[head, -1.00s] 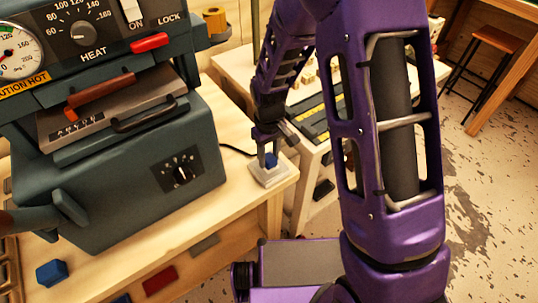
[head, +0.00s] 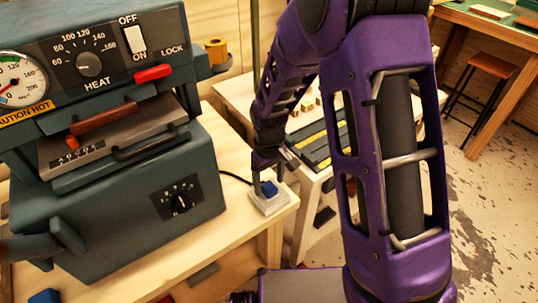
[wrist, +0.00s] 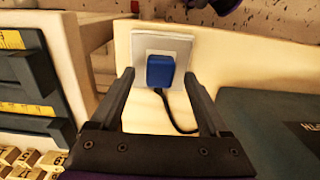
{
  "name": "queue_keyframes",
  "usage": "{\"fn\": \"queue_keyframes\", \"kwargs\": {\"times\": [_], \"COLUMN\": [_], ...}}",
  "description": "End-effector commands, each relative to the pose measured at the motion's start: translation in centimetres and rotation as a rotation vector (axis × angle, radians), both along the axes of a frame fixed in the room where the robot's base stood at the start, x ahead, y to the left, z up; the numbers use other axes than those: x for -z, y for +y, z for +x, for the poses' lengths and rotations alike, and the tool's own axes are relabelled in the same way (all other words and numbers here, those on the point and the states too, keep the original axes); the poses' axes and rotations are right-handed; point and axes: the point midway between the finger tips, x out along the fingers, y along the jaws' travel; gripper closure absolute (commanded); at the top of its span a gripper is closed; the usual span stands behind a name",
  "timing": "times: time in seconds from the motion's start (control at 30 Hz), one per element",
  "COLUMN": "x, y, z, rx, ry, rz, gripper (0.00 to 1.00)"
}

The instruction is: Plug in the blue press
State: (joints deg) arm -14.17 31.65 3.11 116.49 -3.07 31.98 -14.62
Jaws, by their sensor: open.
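The blue plug (head: 269,187) sits on the white socket plate (head: 273,207) at the right corner of the bench, its face against the socket. It also shows in the wrist view (wrist: 160,70), with its black cord (wrist: 176,122) curving towards the press. The dark blue-green press (head: 120,205) fills the left of the head view; its edge shows at the right of the wrist view (wrist: 270,130). My gripper (wrist: 160,78) is open, one finger each side of the plug, with visible gaps. The plug's prongs are hidden.
The press has a heat dial (head: 88,64), a white ON/OFF switch (head: 132,38) and a red lock handle (head: 153,73). A second table (head: 232,85) with trays of type stands behind my arm. A stool (head: 490,68) is at the far right.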

Motion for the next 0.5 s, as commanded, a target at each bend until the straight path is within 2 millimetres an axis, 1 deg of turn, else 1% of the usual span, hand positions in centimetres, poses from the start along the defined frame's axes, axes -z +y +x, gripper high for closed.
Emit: {"fn": "queue_keyframes", "kwargs": {"times": [0.03, 0.3, 0.5], "x": [-1.4, -8.1, -12.4], "y": [0.0, 0.0, 0.0], "z": [0.1, 0.2, 0.1], "rx": [0.000, 0.000, 0.000], "ry": [-0.006, -0.007, -0.006], "rz": [0.002, 0.002, 0.002], "gripper": [0.21, 0.21, 0.21]}}
